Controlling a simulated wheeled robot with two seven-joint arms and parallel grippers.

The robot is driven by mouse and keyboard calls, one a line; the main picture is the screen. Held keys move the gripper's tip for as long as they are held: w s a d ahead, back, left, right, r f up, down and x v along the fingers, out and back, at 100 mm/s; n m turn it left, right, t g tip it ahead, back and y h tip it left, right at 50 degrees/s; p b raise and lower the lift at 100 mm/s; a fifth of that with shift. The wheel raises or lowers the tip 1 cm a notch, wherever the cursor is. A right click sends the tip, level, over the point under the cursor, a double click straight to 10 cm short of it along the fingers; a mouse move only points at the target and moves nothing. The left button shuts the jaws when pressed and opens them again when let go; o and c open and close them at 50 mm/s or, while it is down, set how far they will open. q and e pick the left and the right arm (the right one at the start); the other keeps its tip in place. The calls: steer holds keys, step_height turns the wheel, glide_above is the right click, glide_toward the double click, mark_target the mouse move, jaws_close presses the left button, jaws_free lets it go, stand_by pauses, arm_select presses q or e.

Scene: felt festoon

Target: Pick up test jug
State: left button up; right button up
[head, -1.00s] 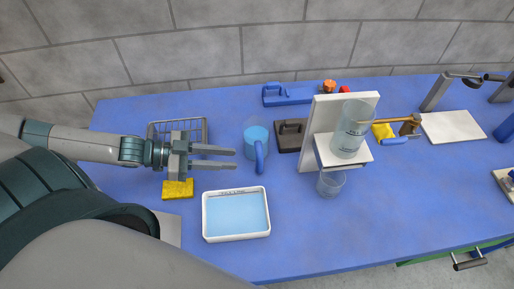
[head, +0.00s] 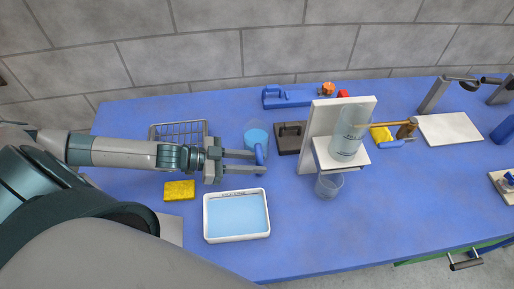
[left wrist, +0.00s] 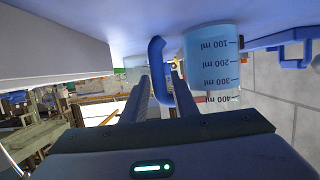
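The test jug (head: 256,136) is a clear jug with light blue liquid and a blue handle (head: 260,155), standing on the blue table in the head view. In the left wrist view the jug (left wrist: 212,62) shows millilitre marks, and its handle (left wrist: 157,70) lies between my two fingers. My left gripper (head: 262,162) is open, with its fingertips on either side of the handle. I see a gap beside the handle in the left wrist view (left wrist: 163,82). My right gripper is not in view.
A white tray of blue liquid (head: 206,232) sits just in front of my left gripper. A wire basket (head: 178,128) and yellow sponge (head: 180,190) are at the left. A white stand (head: 318,130) with a clear cylinder (head: 350,135) and a beaker (head: 328,186) stands right of the jug.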

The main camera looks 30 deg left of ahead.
arm_select(q)
steer(key=shift+d, duration=0.1)
stand_by(0.3)
steer(key=shift+w+d+p, duration=0.3)
steer(key=shift+d+p, duration=0.1)
steer(key=shift+p, duration=0.1)
steer(key=p+x, duration=0.1)
steer(key=x, duration=0.1)
steer(key=shift+w+d+p, duration=0.2)
steer(key=shift+d+p, duration=0.15)
steer(key=shift+p, duration=0.05)
steer(key=shift+x, duration=0.75)
steer(key=shift+a+f, duration=0.1)
steer(key=shift+f, duration=0.1)
jaws_close()
